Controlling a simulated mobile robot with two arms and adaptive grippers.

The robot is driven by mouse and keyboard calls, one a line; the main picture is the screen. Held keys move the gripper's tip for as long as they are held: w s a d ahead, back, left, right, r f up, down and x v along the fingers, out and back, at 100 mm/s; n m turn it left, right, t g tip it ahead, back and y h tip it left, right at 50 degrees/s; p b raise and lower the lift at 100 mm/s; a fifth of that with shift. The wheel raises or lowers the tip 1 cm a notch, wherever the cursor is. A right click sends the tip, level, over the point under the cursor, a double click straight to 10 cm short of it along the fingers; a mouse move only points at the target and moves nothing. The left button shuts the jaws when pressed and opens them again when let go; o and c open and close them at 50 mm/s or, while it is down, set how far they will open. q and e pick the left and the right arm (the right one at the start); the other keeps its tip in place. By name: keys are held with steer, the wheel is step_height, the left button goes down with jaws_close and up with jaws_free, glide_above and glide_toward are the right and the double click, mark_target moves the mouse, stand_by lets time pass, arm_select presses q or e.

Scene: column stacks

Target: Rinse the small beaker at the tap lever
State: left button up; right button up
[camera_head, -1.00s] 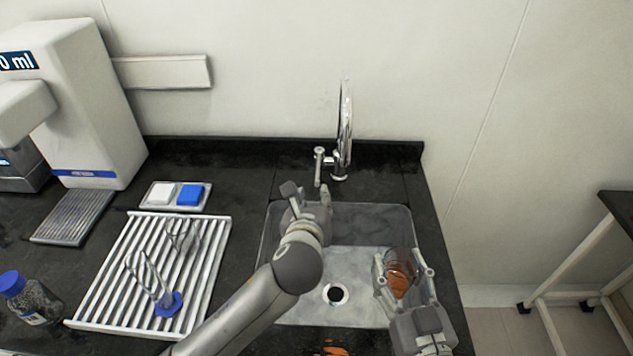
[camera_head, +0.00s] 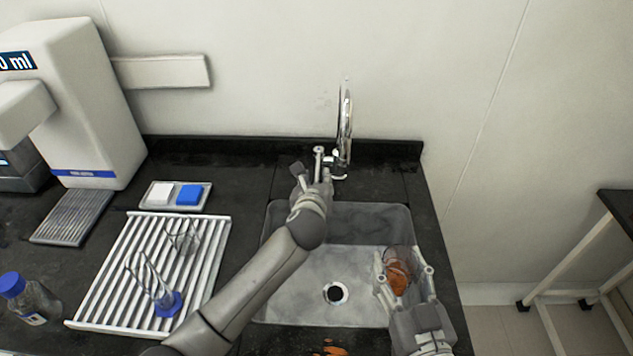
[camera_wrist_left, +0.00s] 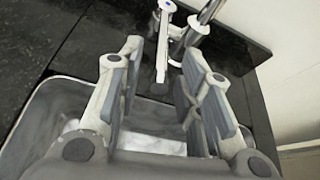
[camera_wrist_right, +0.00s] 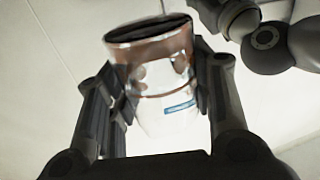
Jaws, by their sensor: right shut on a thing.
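The small beaker (camera_head: 398,272), clear glass with orange-brown in it, is held over the right side of the sink. In the right wrist view the beaker (camera_wrist_right: 165,95) shows a brown band and a small blue mark. My right gripper (camera_head: 403,277) is shut on its sides. The chrome tap (camera_head: 345,125) stands behind the sink, its lever (camera_head: 318,158) on its left side. My left gripper (camera_head: 311,176) is open at the lever. In the left wrist view the lever (camera_wrist_left: 162,60) lies between the spread fingertips, with no clear contact. No running water shows.
The grey sink (camera_head: 385,222) has a drain hole near its middle. A white drying rack (camera_head: 125,260) with glassware is at the left, with a tray (camera_head: 148,204) of white and blue pieces behind it. A blue-capped bottle (camera_head: 35,300) stands front left.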

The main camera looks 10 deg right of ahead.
arm_select(q)
steer(key=shift+c, duration=0.2)
jaws_close()
arm_select(e)
steer(key=shift+r, duration=0.1)
